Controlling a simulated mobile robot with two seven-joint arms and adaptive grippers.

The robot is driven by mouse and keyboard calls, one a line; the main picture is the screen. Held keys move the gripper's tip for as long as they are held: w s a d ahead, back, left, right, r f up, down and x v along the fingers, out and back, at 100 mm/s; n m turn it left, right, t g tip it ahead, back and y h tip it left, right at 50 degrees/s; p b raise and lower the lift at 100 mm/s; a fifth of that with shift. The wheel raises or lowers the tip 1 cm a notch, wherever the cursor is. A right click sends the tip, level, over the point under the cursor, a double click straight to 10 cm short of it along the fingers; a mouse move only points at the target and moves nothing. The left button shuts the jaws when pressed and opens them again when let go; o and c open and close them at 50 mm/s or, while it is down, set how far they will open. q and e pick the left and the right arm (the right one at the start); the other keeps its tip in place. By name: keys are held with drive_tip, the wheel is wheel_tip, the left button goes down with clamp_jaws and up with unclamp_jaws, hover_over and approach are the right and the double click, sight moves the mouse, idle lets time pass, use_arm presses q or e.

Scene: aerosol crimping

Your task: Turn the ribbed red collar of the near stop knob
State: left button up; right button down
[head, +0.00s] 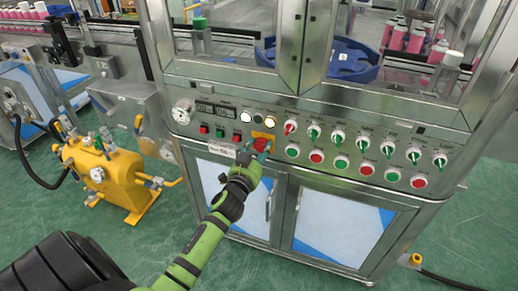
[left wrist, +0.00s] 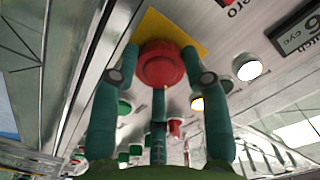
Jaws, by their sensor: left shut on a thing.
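The red stop knob (head: 260,144) sits on a yellow plate (head: 264,136) at the front of the steel control panel. The knob also shows in the left wrist view (left wrist: 161,66), round and red, with its yellow plate (left wrist: 178,29) behind it. My left gripper (head: 256,152) reaches up to the knob from below. In the left wrist view, the teal fingers of my left gripper (left wrist: 160,58) are closed around the knob, one on each side and one below. The ribs of the collar are too small to make out. My right gripper is not in view.
Red and green buttons (head: 292,152) and small switches (head: 313,132) line the panel to the right. A white lit button (left wrist: 247,66) is close to the fingers. A yellow tank (head: 100,175) stands at left. Cabinet doors (head: 335,215) lie below the panel.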

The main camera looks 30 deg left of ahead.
use_arm(q)
drive_tip(key=shift+r, duration=0.2)
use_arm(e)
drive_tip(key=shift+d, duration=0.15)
use_arm(q)
drive_tip(key=o, duration=1.2)
drive_tip(key=shift+w, duration=0.1)
drive_tip(key=shift+c, duration=0.2)
drive_tip(key=shift+f, duration=0.1)
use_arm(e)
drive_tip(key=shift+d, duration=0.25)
use_arm(q)
drive_tip(key=shift+s+d+f, duration=0.1)
drive_tip(key=shift+s+f, duration=0.05)
drive_tip(key=shift+s, duration=0.2)
drive_tip(key=v, duration=1.1)
drive_tip(key=shift+s, duration=0.2)
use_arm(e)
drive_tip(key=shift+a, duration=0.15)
